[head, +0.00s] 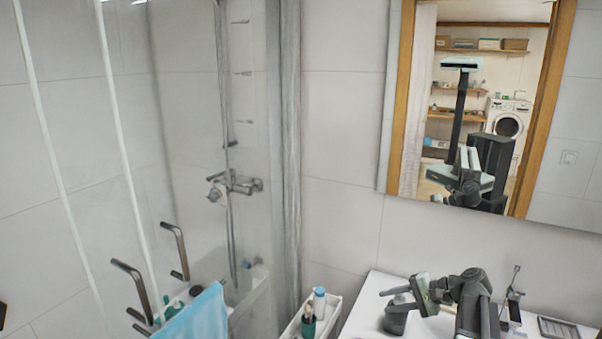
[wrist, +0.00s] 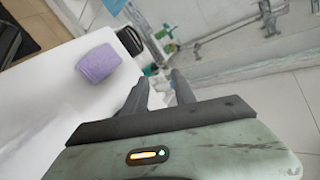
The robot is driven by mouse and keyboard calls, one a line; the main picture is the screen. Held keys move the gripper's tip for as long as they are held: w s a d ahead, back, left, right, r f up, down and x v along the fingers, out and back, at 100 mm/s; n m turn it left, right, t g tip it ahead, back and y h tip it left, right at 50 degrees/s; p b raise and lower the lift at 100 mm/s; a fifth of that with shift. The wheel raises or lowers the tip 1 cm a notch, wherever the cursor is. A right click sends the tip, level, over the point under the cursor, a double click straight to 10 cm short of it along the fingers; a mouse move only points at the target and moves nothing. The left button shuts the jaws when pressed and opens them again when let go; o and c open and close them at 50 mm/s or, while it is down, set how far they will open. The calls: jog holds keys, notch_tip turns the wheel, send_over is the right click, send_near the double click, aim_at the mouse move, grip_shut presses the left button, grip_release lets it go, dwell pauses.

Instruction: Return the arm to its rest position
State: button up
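My arm (head: 474,292) is folded low over the white counter at the lower right of the head view. My gripper (head: 388,298) points left there, close to a dark cup-like object (head: 395,320). I cannot tell from this view whether they touch. In the wrist view my gripper (wrist: 158,80) shows two dark fingers with a gap between them. It is open and holds nothing.
A glass shower screen (head: 130,150) with a blue towel (head: 197,318) is left. A mirror (head: 470,110) hangs behind.

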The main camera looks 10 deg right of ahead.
jog(key=s+a+f+n+g+h, duration=0.2)
jog(key=a+f+n+g, duration=0.15)
jog(key=a, duration=0.85)
jog(key=s+a+f+n+g+h, duration=0.1)
jog(key=s+a+f+n+g, duration=0.2)
jog(key=a, duration=0.9)
notch_tip(320, 180, down, 4)
jog(key=s+a+r+n+h, duration=0.1)
jog(key=s+a+n+h, duration=0.1)
jog(key=a+n+h, duration=0.1)
jog(key=s+d+f+n+h, duration=0.1)
jog(key=d+h, duration=0.2)
jog(key=d, duration=0.4)
jog(key=shift+s+d+f+h, duration=0.35)
jog(key=shift+s+h, duration=0.05)
